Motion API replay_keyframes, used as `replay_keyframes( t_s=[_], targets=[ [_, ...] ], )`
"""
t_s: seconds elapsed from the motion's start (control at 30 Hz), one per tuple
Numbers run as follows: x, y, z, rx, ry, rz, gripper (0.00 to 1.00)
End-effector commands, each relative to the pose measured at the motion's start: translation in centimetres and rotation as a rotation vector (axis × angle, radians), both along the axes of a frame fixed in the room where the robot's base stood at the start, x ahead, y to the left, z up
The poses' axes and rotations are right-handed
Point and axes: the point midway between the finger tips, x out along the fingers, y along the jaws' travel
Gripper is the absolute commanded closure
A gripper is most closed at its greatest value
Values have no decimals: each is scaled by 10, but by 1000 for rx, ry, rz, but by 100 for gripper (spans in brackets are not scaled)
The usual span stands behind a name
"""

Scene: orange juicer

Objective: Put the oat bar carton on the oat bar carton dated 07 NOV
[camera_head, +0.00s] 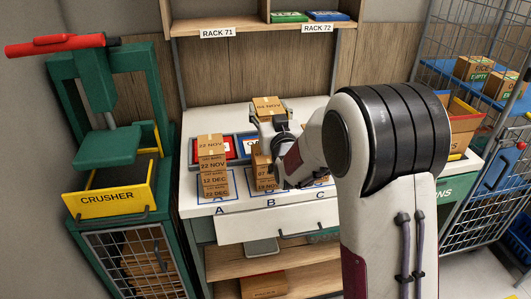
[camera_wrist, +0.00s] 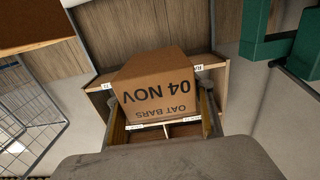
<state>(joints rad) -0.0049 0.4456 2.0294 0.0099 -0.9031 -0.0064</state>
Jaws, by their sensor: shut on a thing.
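A brown oat bar carton (camera_head: 268,104) reads 04 NOV and is held up above the table behind stack B. In the wrist view the same carton (camera_wrist: 157,93) fills the middle, with 04 NOV and OAT BARS upside down. My gripper (camera_head: 270,120) is shut on it, with a finger on each side. Stack A (camera_head: 212,165) has a top carton reading 22 NOV and lower ones reading 12 DEC. Stack B (camera_head: 262,172) is partly hidden by my gripper, and its dates are hard to read. Stack C is mostly behind my arm. I cannot read 07 NOV on any carton.
The white table (camera_head: 198,119) has outlined places A, B and C. A red tray and a blue tray stand behind the stacks. The yellow and green crusher (camera_head: 108,197) is at left. Racks 71 and 72 (camera_head: 262,29) hang above. A wire cart (camera_head: 455,62) with cartons is at right.

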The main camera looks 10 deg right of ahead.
Motion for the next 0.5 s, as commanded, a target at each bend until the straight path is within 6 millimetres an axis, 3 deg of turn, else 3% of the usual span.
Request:
replay_keyframes(
  t_s=[0.13, 0.5],
  targets=[
    [-3, 9, 1, 0, -2, 3, 75],
    [-3, 9, 1, 0, -2, 3, 75]
  ],
)
